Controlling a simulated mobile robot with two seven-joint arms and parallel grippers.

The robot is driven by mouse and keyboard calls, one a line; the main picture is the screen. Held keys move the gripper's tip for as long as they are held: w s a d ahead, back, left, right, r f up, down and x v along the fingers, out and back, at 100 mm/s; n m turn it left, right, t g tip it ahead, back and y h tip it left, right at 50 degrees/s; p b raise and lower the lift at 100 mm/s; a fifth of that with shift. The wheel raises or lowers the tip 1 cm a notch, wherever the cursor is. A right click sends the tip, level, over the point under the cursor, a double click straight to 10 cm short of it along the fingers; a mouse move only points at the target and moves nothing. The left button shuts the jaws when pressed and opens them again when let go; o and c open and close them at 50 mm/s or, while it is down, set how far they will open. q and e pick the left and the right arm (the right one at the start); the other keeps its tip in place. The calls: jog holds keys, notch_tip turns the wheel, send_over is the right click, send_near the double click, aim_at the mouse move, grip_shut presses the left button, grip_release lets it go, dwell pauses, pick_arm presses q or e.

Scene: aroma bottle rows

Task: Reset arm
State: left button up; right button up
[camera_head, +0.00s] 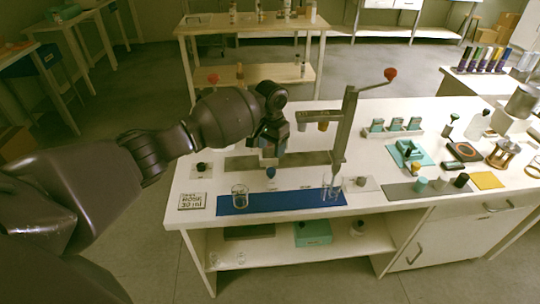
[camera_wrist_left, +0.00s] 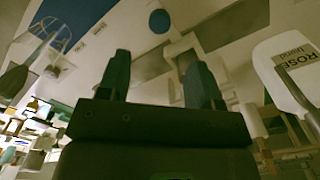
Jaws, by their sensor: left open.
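My left arm comes in from the left in the head view. Its gripper (camera_head: 269,158) hangs over the white bench, above the grey strip behind the blue mat (camera_head: 285,200). In the left wrist view the two dark fingers (camera_wrist_left: 158,78) stand apart with nothing between them. A small blue-topped item (camera_head: 270,172) shows just below the gripper in the head view; a blue round shape (camera_wrist_left: 159,21) lies beyond the fingers in the wrist view. I cannot tell whether the gripper touches anything. My right gripper is out of view.
A glass beaker (camera_head: 240,196) and more glassware (camera_head: 331,190) stand on the blue mat. A sign (camera_head: 192,201) lies at the left edge. A grey lever press (camera_head: 344,130) with a red knob rises right of my gripper. Several small items fill the bench's right side.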

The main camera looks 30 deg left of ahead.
pick_arm(q)
jog(key=shift+r, duration=0.7)
jog(key=w+d+r+m+t+h, duration=0.35)
jog(key=w+d+r+t, duration=0.2)
jog(key=d+t, duration=0.35)
jog(key=s+a+f+n+y, duration=0.1)
jog(key=s+f, duration=0.6)
jog(key=s, duration=0.7)
jog(key=s+a+f+n+t+y, duration=0.1)
jog(key=s+a+f, duration=0.3)
jog(key=s+f, duration=0.4)
jog(key=s+a+f+n+t+y, duration=0.1)
jog(key=s+a+f+n, duration=0.2)
jog(key=s, duration=1.6)
notch_tip(320, 180, down, 5)
jog(key=shift+s+r+y, duration=0.15)
jog(key=shift+s+y, duration=0.15)
jog(key=shift+y, duration=0.05)
